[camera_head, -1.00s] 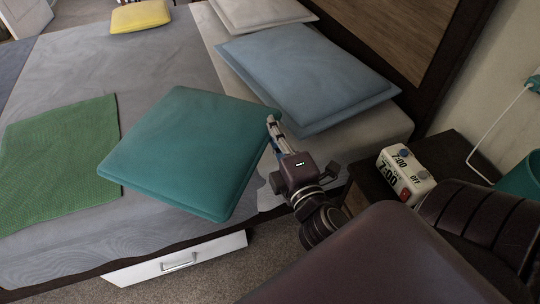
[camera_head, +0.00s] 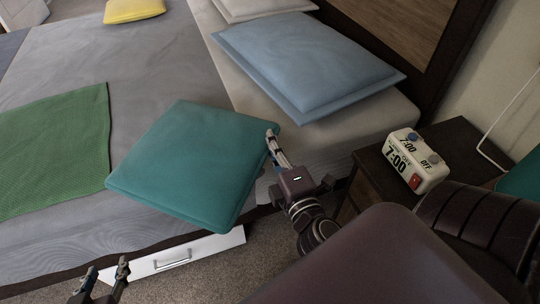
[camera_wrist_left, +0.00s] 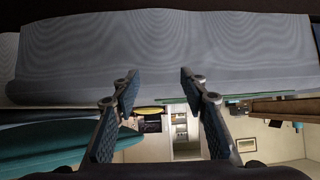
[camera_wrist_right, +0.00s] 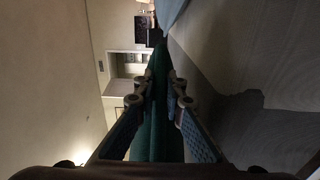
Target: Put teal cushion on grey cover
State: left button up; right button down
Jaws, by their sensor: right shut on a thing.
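The teal cushion (camera_head: 195,165) is over the near right part of the grey cover (camera_head: 150,65) on the bed. In the head view I cannot tell whether it touches the cover. My right gripper (camera_head: 271,143) is shut on the cushion's right corner; the right wrist view shows the teal cushion (camera_wrist_right: 158,125) between the fingers. My left gripper (camera_head: 105,268) is open and empty, low in front of the bed's near side. In the left wrist view the hanging grey cover (camera_wrist_left: 165,55) lies beyond its fingers, and the teal cushion (camera_wrist_left: 45,145) shows at left.
A green throw (camera_head: 55,150) lies left of the cushion. A blue pillow (camera_head: 305,62) lies near the headboard, and a yellow cushion (camera_head: 133,9) lies at the far side. An alarm clock (camera_head: 415,160) stands on the nightstand (camera_head: 455,140). A white drawer (camera_head: 175,258) sticks out below the bed.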

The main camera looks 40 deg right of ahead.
jog(key=shift+f, duration=0.3)
pick_arm(q)
jog(key=w+d+r+t+h+b, duration=0.1)
jog(key=w+r+t, duration=0.1)
jog(key=r+t, duration=0.2)
jog(key=w+d+r+t+h+b, duration=0.1)
jog(key=w+d+r+t, duration=0.1)
jog(key=r, duration=0.9)
jog(key=shift+w+d+t+h+b, duration=0.2)
jog(key=shift+w+t+h+b, duration=0.15)
jog(key=shift+w+t, duration=0.45)
pick_arm(e)
notch_tip(320, 180, down, 4)
jog(key=shift+r, duration=0.25)
pick_arm(q)
jog(key=shift+s, duration=0.1)
pick_arm(e)
jog(key=shift+f, duration=0.1)
pick_arm(q)
jog(key=shift+r+t, duration=0.4)
pick_arm(e)
jog(key=c, duration=2)
grip_release()
